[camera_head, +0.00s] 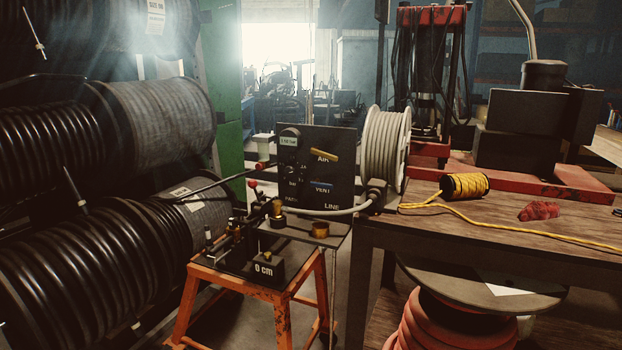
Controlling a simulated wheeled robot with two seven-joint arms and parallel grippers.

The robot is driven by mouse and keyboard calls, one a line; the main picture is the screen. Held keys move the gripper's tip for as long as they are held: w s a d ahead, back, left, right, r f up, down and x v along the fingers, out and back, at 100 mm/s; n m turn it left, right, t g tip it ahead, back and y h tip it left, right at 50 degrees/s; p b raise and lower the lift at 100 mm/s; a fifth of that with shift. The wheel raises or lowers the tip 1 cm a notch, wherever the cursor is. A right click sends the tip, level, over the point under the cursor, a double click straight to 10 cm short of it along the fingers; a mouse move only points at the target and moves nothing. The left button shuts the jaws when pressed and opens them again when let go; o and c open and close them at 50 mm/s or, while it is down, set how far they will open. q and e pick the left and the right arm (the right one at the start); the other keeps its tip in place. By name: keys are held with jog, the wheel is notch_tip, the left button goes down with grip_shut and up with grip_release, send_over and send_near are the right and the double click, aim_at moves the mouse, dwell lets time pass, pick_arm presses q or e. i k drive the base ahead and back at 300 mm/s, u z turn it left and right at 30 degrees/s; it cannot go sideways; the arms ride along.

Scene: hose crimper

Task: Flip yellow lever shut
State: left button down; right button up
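The yellow lever (325,153) is on the upper right of a black upright panel (342,174), by the word AIR. It lies slanted, close to level, with its right end a little lower. A blue lever (320,186) is below it by the word VENT, and the word LINE is near the panel's bottom. A round gauge or knob (290,138) is at the panel's upper left. Neither of my grippers shows in the head view, and nothing touches the yellow lever.
An orange stand (287,297) holds the crimper parts and a 0 cm block (267,268). A hose reel (384,147) is right of the panel. A wooden bench (470,228) holds yellow cord (465,186) and a red rag (539,210).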

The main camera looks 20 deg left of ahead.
aim_at(315, 150)
jog(key=u, duration=1.6)
jog(key=i, duration=1.05)
jog(key=z, duration=0.5)
